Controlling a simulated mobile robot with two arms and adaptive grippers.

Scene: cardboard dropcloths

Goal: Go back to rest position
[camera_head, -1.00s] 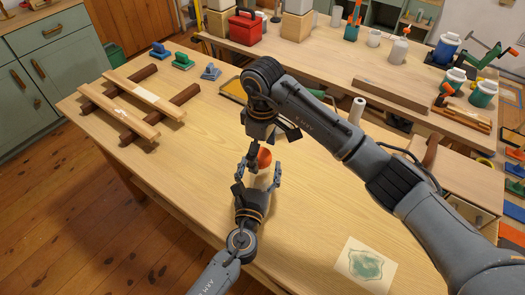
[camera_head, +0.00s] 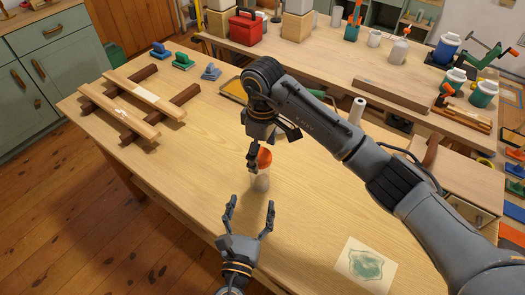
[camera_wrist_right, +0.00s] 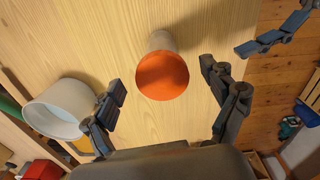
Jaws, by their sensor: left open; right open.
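A pale container with an orange top (camera_head: 262,182) stands on the wooden table in the head view. My right gripper (camera_head: 262,150) is open just above and behind it, with one finger beside the orange top. In the right wrist view the orange lid (camera_wrist_right: 162,78) lies between the two spread fingers, with gaps on both sides. My left gripper (camera_head: 250,204) is open and empty at the table's front, apart from the container. Its fingers also show at the upper right of the right wrist view (camera_wrist_right: 272,40).
Wooden racks (camera_head: 133,106) and several small coloured tools sit at the table's far left. A stained sheet (camera_head: 366,264) lies at the right. A white round vessel (camera_wrist_right: 62,107) shows in the right wrist view. A back bench holds a red toolbox (camera_head: 246,28).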

